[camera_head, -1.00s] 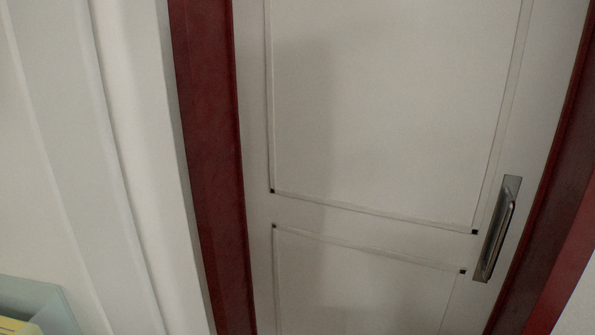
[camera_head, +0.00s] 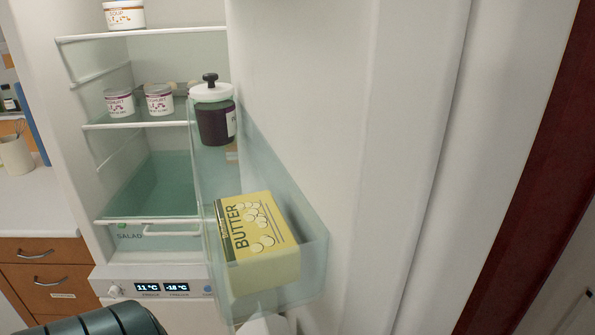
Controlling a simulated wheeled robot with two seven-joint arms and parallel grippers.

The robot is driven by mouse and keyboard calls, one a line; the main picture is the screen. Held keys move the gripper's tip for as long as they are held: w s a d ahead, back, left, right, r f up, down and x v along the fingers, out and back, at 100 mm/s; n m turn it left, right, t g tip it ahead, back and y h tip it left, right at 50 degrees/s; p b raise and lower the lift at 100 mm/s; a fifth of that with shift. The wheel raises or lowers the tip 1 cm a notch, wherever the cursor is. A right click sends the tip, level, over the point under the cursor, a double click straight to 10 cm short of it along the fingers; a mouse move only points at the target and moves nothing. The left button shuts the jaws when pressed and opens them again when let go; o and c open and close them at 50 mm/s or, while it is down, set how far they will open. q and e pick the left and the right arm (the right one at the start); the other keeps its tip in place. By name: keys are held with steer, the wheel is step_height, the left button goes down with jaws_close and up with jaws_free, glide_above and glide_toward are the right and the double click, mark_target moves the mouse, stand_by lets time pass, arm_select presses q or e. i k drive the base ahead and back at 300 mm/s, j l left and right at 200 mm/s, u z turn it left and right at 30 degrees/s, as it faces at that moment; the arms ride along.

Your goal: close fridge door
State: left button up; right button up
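The fridge (camera_head: 100,175) stands open at the left of the head view, with its shelves and drawer showing. The white fridge door (camera_head: 330,90) is swung wide open to the right of it. A clear bin (camera_head: 317,240) on the door's inner side holds a yellow butter box (camera_head: 262,235) and a dark jar with a white lid (camera_head: 214,110). A dark rounded part at the bottom left edge seems to be mine. Neither of my grippers can be made out.
Soup and yoghurt tubs (camera_head: 159,100) stand on the fridge shelves. A counter with wooden drawers (camera_head: 40,270) and a white cup (camera_head: 15,155) is at far left. A dark red door frame (camera_head: 525,170) is at right, beyond the fridge door.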

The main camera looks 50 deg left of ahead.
mark_target(393, 140)
steer(key=i+l+u, duration=0.1)
steer(key=u, duration=0.3)
steer(key=i+l+u, duration=0.1)
steer(key=u, duration=0.3)
steer(key=l+u, duration=0.2)
steer(key=u, duration=0.15)
steer(key=l+u, duration=0.2)
steer(key=u, duration=0.2)
steer(key=i+l+u, duration=0.1)
steer(key=l+u, duration=0.85)
steer(key=u, duration=0.15)
steer(key=i+l, duration=0.05)
